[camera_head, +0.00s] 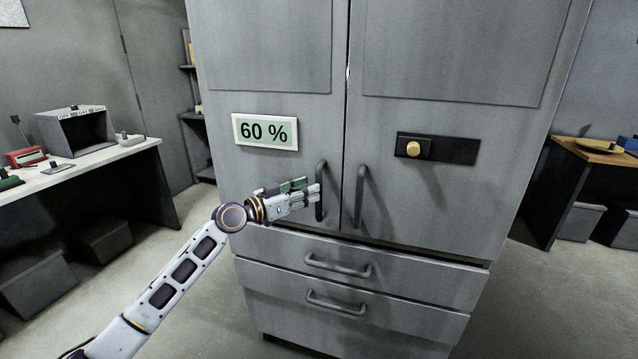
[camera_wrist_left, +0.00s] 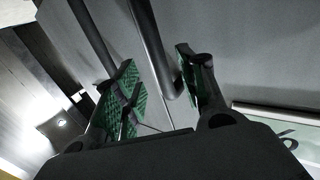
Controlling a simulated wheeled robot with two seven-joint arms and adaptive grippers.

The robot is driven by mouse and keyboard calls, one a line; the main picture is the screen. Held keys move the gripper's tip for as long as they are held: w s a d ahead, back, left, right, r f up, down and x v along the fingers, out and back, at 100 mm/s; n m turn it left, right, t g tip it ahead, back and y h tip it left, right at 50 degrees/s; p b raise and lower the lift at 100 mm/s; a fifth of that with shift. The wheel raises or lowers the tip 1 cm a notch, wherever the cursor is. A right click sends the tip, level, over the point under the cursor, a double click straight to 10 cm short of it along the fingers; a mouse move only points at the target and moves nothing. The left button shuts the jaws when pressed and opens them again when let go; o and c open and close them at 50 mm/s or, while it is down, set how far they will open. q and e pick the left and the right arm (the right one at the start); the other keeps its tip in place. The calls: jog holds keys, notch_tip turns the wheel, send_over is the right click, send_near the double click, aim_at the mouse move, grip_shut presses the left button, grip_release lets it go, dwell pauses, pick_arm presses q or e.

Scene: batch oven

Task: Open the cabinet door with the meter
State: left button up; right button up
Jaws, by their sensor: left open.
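The grey cabinet has a left door (camera_head: 270,110) with a white meter (camera_head: 265,132) reading "60 %". Its vertical dark handle (camera_head: 321,190) is near the seam between the doors, and both doors look closed. My left gripper (camera_head: 310,194) is at this handle. In the left wrist view my left gripper (camera_wrist_left: 158,88) is open, with green-padded fingers on either side of the handle (camera_wrist_left: 151,45). I cannot tell whether a finger touches it. The meter's edge (camera_wrist_left: 255,110) also shows there. My right gripper is not in view.
The right door has its own handle (camera_head: 360,196) close by and a black panel with a brass knob (camera_head: 413,148). Drawers with handles (camera_head: 337,266) lie below. A table (camera_head: 85,165) stands at left and a wooden-topped table (camera_head: 595,152) at right. The floor around the cabinet is open.

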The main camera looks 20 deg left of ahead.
pick_arm(q)
jog(key=p+x, duration=0.1)
jog(key=x, duration=0.4)
jog(key=shift+p, duration=0.3)
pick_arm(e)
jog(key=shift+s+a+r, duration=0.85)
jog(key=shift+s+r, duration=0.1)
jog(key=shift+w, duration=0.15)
pick_arm(q)
jog(key=shift+c, duration=0.8)
grip_shut()
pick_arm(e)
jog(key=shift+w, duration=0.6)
